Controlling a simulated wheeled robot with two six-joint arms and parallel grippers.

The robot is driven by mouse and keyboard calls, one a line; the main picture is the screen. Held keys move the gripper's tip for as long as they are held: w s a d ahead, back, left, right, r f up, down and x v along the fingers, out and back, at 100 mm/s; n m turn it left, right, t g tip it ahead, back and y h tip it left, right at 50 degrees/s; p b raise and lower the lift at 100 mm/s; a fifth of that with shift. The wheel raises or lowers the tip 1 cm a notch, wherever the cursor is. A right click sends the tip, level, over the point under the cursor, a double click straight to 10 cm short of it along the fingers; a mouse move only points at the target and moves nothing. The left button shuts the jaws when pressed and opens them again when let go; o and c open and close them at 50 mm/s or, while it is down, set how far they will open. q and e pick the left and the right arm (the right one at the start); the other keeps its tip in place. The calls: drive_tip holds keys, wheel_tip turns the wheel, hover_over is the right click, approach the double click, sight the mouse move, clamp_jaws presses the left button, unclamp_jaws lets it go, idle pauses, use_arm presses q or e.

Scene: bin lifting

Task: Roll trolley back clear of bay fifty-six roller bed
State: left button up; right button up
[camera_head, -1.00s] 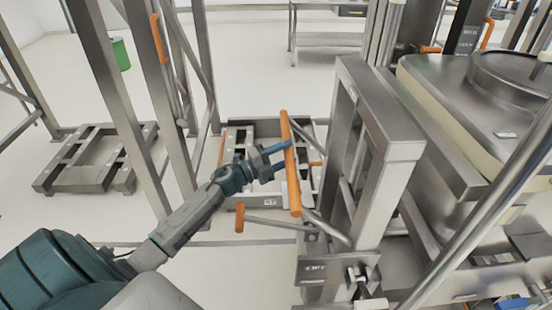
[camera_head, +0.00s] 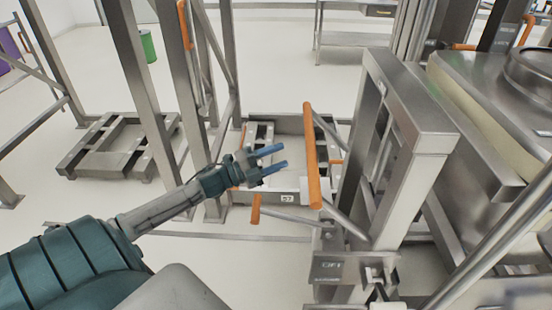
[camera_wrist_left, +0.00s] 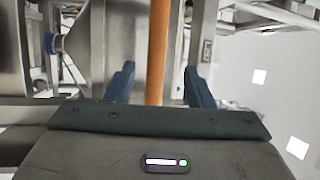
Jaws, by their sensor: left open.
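The steel trolley (camera_head: 436,142) stands at the right in the head view, with a metal bin (camera_head: 500,75) on it. Its orange push handle (camera_head: 311,155) rises upright at its near left side. My left gripper (camera_head: 276,160) is open, a little left of the handle and apart from it. In the left wrist view the orange handle (camera_wrist_left: 156,52) shows beyond and between the two blue fingertips (camera_wrist_left: 158,85). A roller bed is not clearly told apart in these frames. My right gripper is not in view.
A low steel floor frame (camera_head: 118,147) lies at the left, and another low frame (camera_head: 275,140) lies behind the handle. A green bin (camera_head: 147,46) and a steel table (camera_head: 352,40) are farther back. Pale floor between is open.

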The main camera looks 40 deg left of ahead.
sight(310, 145)
use_arm(q)
drive_tip(key=p+x, duration=0.8)
drive_tip(key=x, duration=0.2)
drive_tip(key=shift+w+a+f, duration=0.1)
drive_tip(key=shift+a, duration=0.1)
drive_tip(key=shift+w+d, duration=0.2)
drive_tip(key=shift+w, duration=0.1)
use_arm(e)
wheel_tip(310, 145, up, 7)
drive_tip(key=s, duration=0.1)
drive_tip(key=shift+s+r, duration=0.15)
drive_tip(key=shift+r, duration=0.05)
use_arm(q)
drive_tip(key=shift+c, duration=0.2)
clamp_jaws()
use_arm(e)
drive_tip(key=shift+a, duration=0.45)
